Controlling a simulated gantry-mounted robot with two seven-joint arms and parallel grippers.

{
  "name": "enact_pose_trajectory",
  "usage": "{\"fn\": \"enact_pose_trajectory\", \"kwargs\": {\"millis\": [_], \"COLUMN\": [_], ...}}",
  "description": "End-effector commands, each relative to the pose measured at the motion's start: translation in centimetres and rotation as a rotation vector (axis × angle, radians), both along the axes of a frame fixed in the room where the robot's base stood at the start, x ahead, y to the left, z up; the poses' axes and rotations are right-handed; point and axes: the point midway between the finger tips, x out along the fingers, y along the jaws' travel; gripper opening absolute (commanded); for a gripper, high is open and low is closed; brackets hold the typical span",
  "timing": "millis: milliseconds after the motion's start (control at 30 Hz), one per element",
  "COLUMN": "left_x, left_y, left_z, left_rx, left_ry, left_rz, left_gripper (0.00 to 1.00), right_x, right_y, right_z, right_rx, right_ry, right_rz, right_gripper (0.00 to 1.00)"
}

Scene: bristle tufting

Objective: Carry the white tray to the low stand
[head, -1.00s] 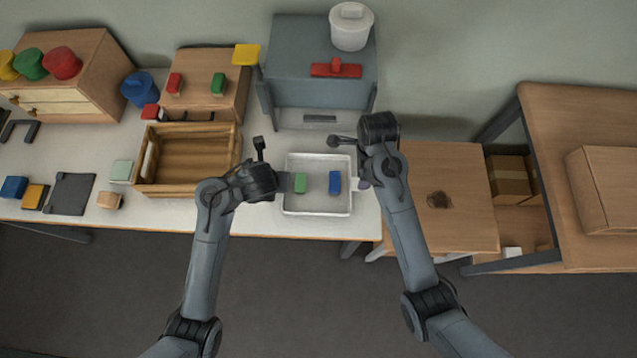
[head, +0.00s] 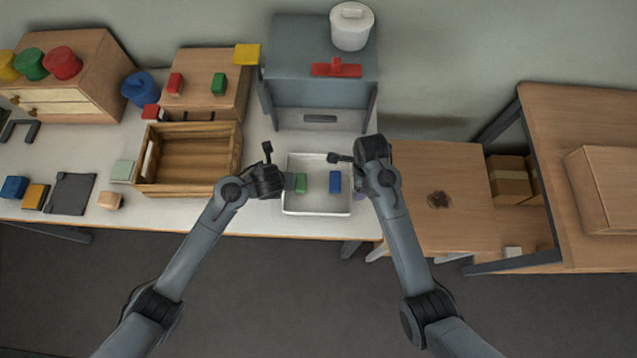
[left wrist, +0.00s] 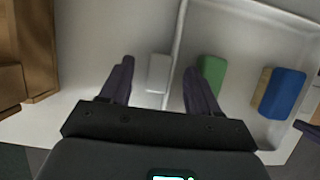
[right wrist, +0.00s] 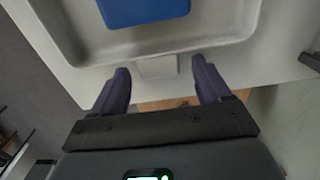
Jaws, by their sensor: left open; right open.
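The white tray (head: 318,211) lies on the white table near its front right edge, holding a green block (head: 300,183) and a blue block (head: 335,182). My left gripper (head: 289,182) is open at the tray's left side. In the left wrist view, a pale tab (left wrist: 158,73) on the tray's side shows between its fingers. My right gripper (head: 357,181) is open at the tray's right side. In the right wrist view, another tab (right wrist: 157,67) shows between its fingertips. The low stand (head: 460,215) appears to be the wooden table at right, with a dark patch on top.
A wooden crate (head: 188,192) stands left of the tray. A grey cabinet (head: 320,95) with a white canister (head: 351,27) stands behind it. A taller wooden bench (head: 560,120) with a box (head: 605,185) is at far right. The low stand's top looks clear.

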Motion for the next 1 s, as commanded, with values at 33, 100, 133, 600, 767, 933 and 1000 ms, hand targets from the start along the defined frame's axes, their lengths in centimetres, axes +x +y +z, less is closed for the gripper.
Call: {"fn": "enact_pose_trajectory", "kwargs": {"millis": [33,100,133,600,767,933,1000], "left_x": [0.00,0.00,-0.01,-0.03,-0.01,-0.01,-0.01], "left_y": [0.00,0.00,0.00,-0.01,-0.01,-0.01,-0.01], "left_z": [0.01,0.01,0.01,0.02,0.07,0.48,0.85], "left_rx": [0.000,0.000,0.000,0.000,0.000,0.000,0.000], "left_ry": [0.000,0.000,0.000,0.000,0.000,0.000,0.000], "left_rz": [0.000,0.000,0.000,0.000,0.000,0.000,0.000], "left_gripper": [0.62,0.62,0.57,0.00,0.00,0.00,0.00], "right_x": [0.00,0.00,0.00,0.01,0.03,0.04,0.04], "right_y": [-0.01,-0.01,0.00,-0.01,0.00,0.00,0.00], "right_z": [0.00,0.01,0.01,0.04,0.10,0.52,0.89], "right_rx": [0.000,0.000,0.000,0.000,0.000,0.000,0.000], "right_ry": [0.000,0.000,0.000,0.000,-0.001,-0.001,-0.001], "right_rz": [0.000,0.000,0.000,0.000,0.000,0.000,0.000], "right_gripper": [0.77,0.77,0.72,0.09,0.09,0.09,0.09]}}
